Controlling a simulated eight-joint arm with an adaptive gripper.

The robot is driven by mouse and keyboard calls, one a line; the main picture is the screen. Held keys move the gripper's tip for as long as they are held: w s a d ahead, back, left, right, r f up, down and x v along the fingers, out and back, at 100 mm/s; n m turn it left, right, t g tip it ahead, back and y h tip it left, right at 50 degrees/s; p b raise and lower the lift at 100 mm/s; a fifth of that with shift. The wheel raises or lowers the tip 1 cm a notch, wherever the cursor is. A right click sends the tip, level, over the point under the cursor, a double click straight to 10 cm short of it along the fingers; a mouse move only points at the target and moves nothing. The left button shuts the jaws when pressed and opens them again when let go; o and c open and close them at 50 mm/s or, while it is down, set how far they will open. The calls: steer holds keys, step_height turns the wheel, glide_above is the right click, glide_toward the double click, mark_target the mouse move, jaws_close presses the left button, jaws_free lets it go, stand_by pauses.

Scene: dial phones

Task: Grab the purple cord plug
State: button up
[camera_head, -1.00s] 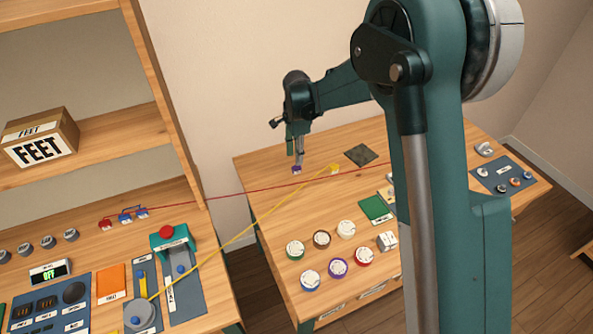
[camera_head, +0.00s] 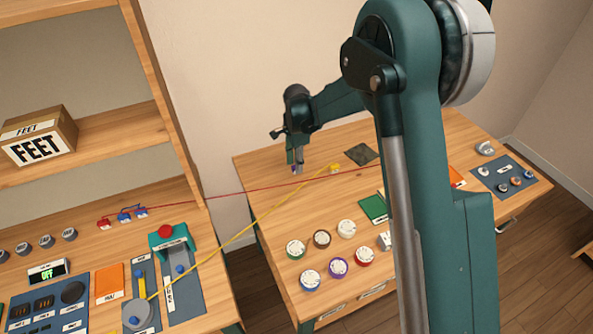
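The purple cord plug (camera_head: 294,169) is on the far left part of the right-hand table. Only a small bit of purple shows, as my gripper (camera_head: 297,168) covers most of it. My gripper points down with its fingertips at the plug. The fingers are too small in view to tell whether they have closed on it or are only around it.
A yellow plug (camera_head: 335,168) sits just right of my gripper, its yellow cord (camera_head: 240,236) running to the left table. A red cord (camera_head: 225,194) crosses the gap between the tables. A dark square (camera_head: 362,154) lies behind. Several round dials (camera_head: 338,268) stand in front.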

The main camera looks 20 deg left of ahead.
steer(key=shift+f, duration=0.95)
jaws_close()
